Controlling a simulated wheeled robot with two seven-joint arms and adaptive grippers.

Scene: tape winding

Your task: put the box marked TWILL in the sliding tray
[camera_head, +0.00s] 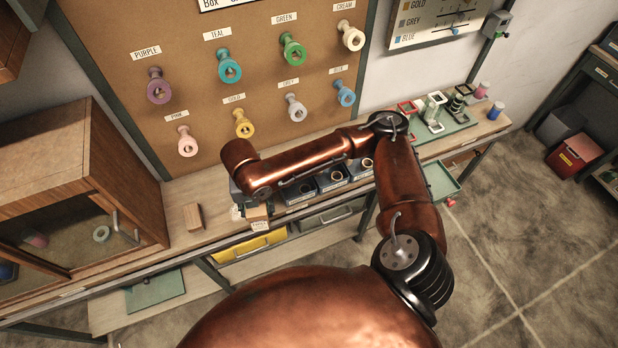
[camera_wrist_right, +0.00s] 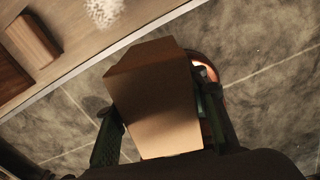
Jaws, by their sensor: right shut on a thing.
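My right gripper (camera_head: 252,198) is shut on a plain brown cardboard box (camera_head: 257,212), above the front edge of the bench. In the right wrist view the box (camera_wrist_right: 155,100) sits tilted between the green finger pads of the gripper (camera_wrist_right: 160,118), over the floor and bench edge. No TWILL marking can be read on its visible faces. A shallow green-edged tray (camera_head: 441,181) juts out from the bench front at the right; it looks like the sliding tray. My left gripper is not in view.
A brown block (camera_head: 193,217) lies on the bench beside the wooden cabinet (camera_head: 120,165). A white fuzzy thing (camera_wrist_right: 103,10) lies near the box. Dark bins (camera_head: 331,180) line the bench behind my forearm. A yellow drawer (camera_head: 252,246) is below. Coloured spools hang on the pegboard (camera_head: 120,60).

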